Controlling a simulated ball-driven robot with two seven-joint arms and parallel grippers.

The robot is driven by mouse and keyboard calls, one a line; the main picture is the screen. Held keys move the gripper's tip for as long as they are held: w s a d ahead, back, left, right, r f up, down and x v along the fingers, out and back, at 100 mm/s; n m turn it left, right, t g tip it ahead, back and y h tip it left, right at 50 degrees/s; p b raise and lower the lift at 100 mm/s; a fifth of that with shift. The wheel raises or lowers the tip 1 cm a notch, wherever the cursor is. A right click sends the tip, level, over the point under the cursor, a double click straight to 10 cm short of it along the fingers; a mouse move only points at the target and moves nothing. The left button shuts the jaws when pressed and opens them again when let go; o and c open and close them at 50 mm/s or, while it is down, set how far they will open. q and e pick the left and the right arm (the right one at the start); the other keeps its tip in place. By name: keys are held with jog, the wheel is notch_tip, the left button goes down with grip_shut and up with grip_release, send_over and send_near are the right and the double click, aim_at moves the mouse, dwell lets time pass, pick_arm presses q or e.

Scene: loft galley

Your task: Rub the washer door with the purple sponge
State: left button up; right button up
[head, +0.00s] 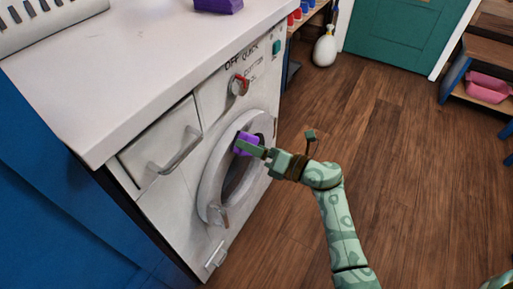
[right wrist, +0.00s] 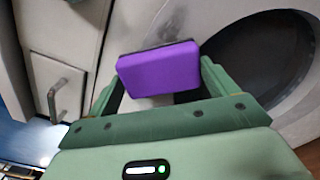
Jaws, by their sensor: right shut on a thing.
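The white washer stands under the counter in the head view, its round door (head: 209,190) facing right. The door's pale ring and dark window also show in the right wrist view, where the ring (right wrist: 295,120) runs along the right side. My right gripper (head: 246,147) is shut on the purple sponge (right wrist: 158,68) and holds it at the upper part of the door. The sponge also shows in the head view (head: 243,139). Whether the sponge touches the door, I cannot tell. A dark smudge (right wrist: 180,25) shows on the pale surface behind the sponge. My left gripper is not in view.
A drawer with a handle (head: 178,152) is left of the door. Another purple block (head: 218,5) lies on the white countertop (head: 150,60). The wooden floor (head: 400,130) on the right is clear. A white bottle (head: 325,48) stands behind.

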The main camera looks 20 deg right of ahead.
jog(key=shift+w+a, duration=0.2)
jog(key=shift+w, duration=0.05)
